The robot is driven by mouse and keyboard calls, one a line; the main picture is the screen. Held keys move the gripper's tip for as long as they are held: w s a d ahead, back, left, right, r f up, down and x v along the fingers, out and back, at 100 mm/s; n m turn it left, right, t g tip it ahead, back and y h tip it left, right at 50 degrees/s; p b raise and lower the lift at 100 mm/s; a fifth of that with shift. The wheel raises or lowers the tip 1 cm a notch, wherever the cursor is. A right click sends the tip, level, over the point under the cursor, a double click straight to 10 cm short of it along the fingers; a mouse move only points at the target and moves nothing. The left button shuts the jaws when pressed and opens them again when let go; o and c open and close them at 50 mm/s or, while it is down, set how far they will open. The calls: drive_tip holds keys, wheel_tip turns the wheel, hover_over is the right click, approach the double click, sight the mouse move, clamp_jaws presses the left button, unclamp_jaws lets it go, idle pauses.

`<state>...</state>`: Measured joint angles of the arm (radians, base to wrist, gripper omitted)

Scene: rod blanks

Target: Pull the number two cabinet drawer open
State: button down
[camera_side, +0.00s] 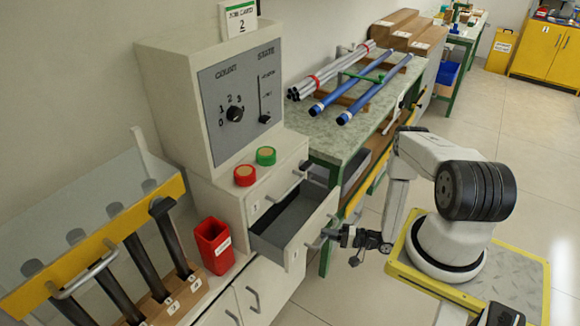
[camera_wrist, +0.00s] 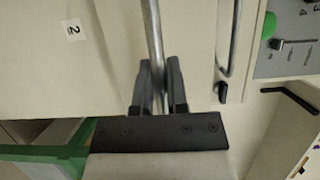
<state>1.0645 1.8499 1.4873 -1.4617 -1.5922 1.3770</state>
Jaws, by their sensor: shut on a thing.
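The number two drawer (camera_side: 318,222) of the white cabinet stands pulled out, its dark grey inside showing from above in the side view. In the wrist view its pale front (camera_wrist: 110,60) fills much of the picture, with a small label reading 2 (camera_wrist: 72,29). My gripper (camera_side: 328,236) is at the drawer front, on the side facing my arm. In the wrist view, my gripper (camera_wrist: 159,72) has its two dark fingers on either side of the metal bar handle (camera_wrist: 153,30) and is shut on it. The side view shows little of this grip.
A shut drawer with a bar handle (camera_side: 288,186) is above. Red (camera_side: 245,175) and green (camera_side: 266,156) round pieces sit on the cabinet ledge. A red bin (camera_side: 212,246) stands left of the drawer. A bench (camera_side: 345,150) with blue rods stands behind. Floor is clear in front.

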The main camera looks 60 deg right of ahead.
drive_tip(key=shift+s, duration=0.4)
drive_tip(key=c, duration=0.6)
unclamp_jaws()
drive_tip(key=shift+c, duration=0.2)
drive_tip(key=shift+w, duration=0.15)
